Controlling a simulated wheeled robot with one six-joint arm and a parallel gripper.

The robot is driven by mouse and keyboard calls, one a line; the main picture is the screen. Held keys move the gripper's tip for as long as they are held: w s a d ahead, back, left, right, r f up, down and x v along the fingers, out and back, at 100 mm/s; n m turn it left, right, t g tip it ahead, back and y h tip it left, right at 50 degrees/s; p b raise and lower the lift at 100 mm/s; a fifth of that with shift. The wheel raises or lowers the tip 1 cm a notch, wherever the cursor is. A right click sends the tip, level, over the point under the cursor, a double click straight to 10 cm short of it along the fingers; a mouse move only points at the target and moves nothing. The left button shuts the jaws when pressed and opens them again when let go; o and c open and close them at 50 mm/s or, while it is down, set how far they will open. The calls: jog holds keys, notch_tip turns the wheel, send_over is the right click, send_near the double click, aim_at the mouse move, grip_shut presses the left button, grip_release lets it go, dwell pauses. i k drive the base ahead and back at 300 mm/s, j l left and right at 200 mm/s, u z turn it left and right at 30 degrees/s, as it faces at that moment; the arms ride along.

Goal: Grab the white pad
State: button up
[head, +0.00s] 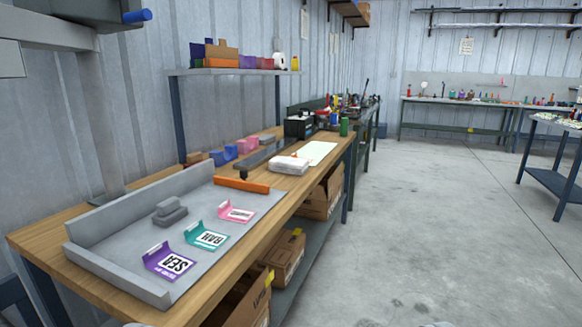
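A white pad (289,165), looking like a small thick block, lies on the wooden workbench (40,236), near its front edge and about mid-length. A flat cream-white sheet (318,152) lies just behind it to the right. I cannot tell whether the two touch. My gripper is not in view.
A grey tray (235,242) with purple, teal and pink labelled pieces fills the near bench end. An orange bar (241,185) and a dark long bar (262,155) lie close to the pad. Cardboard boxes (287,256) sit below. The floor (430,220) right of the bench is clear.

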aim_at(289, 166)
jog(key=i+l, duration=0.25)
jog(key=i, duration=0.25)
jog(key=i+l, duration=0.3)
jog(key=i, duration=0.15)
jog(key=i+l, duration=0.25)
jog(key=i, duration=0.25)
jog(key=i+l, duration=0.3)
jog(key=i, duration=0.2)
jog(key=i+l, duration=0.25)
jog(key=i, duration=0.2)
jog(key=i+l, duration=0.25)
jog(key=i, duration=0.25)
